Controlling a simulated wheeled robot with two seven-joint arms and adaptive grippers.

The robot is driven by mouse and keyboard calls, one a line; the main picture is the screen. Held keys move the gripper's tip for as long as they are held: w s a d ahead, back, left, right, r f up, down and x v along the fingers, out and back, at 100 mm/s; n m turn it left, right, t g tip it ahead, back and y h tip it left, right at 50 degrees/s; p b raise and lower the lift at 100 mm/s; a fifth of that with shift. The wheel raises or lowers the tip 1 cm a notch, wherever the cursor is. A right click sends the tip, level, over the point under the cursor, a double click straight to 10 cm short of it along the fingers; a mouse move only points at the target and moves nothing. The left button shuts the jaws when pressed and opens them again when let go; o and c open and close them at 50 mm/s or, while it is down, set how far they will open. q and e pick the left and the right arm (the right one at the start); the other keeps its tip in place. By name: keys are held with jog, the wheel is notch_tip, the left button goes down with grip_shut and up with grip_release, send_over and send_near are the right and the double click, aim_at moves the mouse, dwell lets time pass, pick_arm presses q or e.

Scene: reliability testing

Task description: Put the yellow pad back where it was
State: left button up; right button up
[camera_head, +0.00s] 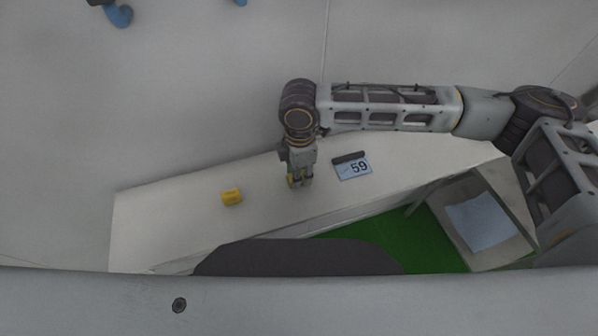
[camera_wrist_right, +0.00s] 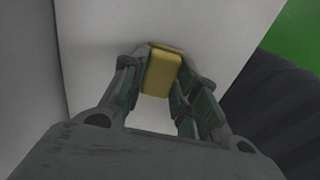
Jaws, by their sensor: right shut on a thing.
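My right gripper (camera_head: 299,181) is over the white table, its fingers pointing down. It is shut on a yellow pad, which shows clearly between the fingers in the right wrist view (camera_wrist_right: 161,72). In the head view only a sliver of yellow shows at the fingers' left side. Whether the pad touches the table is hard to tell. A second yellow block (camera_head: 231,197) lies on the table to the left of the gripper, apart from it. My left gripper is not in view.
A small sign reading 59 (camera_head: 353,168) with a dark top bar lies on the white table (camera_head: 165,222), right of the gripper. Green floor (camera_head: 400,238) and an open box with a pale blue sheet (camera_head: 482,222) are at lower right. The table's left part is clear.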

jog(key=shift+f, duration=0.35)
jog(key=o, duration=0.9)
notch_tip(320, 180, up, 12)
jog(key=shift+b, duration=0.35)
dwell(1.0)
